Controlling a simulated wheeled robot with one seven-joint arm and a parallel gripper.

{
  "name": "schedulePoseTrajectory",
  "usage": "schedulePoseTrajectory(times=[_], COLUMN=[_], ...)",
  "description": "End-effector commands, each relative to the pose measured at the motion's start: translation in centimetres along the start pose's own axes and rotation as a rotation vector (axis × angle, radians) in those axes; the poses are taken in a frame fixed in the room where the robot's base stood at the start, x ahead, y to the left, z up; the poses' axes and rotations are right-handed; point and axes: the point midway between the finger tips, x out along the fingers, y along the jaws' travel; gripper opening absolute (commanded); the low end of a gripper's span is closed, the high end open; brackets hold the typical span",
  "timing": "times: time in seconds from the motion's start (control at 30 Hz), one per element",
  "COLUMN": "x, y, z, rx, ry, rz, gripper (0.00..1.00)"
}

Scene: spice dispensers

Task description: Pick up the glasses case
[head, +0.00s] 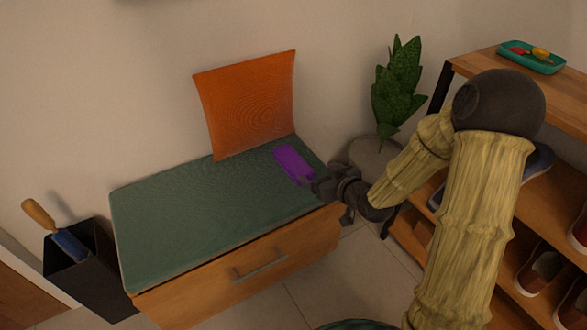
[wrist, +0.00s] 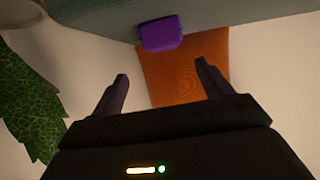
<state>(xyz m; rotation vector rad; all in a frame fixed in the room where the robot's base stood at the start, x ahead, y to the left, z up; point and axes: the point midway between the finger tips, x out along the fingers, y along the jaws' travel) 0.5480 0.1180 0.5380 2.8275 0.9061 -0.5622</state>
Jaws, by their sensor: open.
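The purple glasses case (head: 292,163) lies on the green cushioned top of the bench, near its right end. In the wrist view the purple case (wrist: 161,33) shows beyond the fingers, between their lines. My gripper (head: 312,183) is at the right end of the bench, close to the near end of the case. In the wrist view my gripper (wrist: 162,84) has its two fingers spread wide with nothing between them. I cannot tell from the head view whether a finger touches the case.
An orange cushion (head: 246,105) leans on the wall behind the bench top (head: 180,215). A potted plant (head: 396,95) stands right of the bench, beside a wooden shoe rack (head: 480,65) with a teal tray (head: 532,60). A dark bin (head: 85,275) stands left. The bench's left top is clear.

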Motion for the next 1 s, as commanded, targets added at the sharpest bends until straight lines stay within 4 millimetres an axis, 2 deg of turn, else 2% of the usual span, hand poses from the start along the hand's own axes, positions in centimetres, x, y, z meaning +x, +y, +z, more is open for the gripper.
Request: schedulePoseTrajectory(times=[0.1,0.3,0.77,1.0], x=[2.4,5.2,5.9,8.4], y=[-0.1,-0.1,-0.1,-0.8], z=[0.3,0.2,0.2,0.9], rx=[-0.001,0.001,0.000,-0.001], ry=[0.002,0.002,0.000,0.002], rz=[-0.003,-0.001,-0.001,-0.002], gripper=[0.78,0.78,0.78,0.78])
